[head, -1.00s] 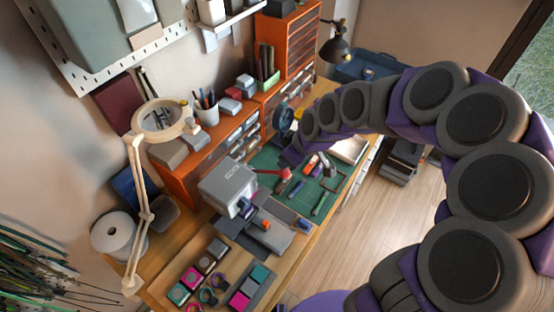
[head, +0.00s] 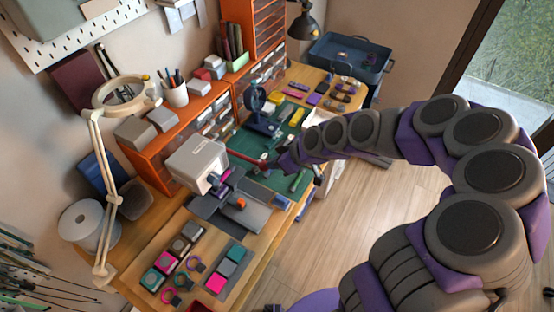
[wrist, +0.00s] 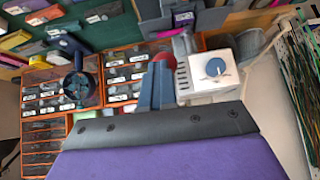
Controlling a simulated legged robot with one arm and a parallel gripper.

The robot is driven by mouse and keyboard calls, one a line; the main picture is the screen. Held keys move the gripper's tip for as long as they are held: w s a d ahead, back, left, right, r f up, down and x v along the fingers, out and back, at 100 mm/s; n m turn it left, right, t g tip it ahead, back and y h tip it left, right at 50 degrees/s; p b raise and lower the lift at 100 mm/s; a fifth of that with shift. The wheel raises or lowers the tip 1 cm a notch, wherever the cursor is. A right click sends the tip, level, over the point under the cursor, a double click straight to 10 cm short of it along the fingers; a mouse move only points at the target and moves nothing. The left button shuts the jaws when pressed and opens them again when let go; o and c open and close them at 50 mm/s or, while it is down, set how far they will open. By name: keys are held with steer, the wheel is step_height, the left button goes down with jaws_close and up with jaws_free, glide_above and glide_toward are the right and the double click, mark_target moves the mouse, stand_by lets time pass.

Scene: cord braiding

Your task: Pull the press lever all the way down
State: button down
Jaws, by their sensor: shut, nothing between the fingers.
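The press (head: 196,165) is a pale grey box-shaped machine on the bench, left of my gripper in the head view. Its lever (head: 243,157) is a thin dark red bar that sticks out from the press to the right. My gripper (head: 284,164) is shut and empty at the lever's outer end. The end of the lever is hard to make out there, and I cannot tell whether they touch. In the wrist view the press (wrist: 222,74) shows its white side with a blue disc, just beyond my wrist.
A green cutting mat (head: 292,181) with tools lies under my gripper. Orange drawer units (head: 165,155) line the wall. A jointed lamp (head: 117,190) stands left of the press. Coloured blocks lie on the bench in front.

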steer(key=shift+s+d+f+b, duration=0.1)
steer(key=shift+d+f+b, duration=0.1)
steer(key=shift+f, duration=0.6)
steer(key=shift+d+f+b, duration=0.1)
steer(key=shift+d+f, duration=0.1)
steer(key=shift+f, duration=0.55)
steer(key=shift+a, duration=0.1)
steer(key=shift+a, duration=0.45)
steer(key=shift+d, duration=0.1)
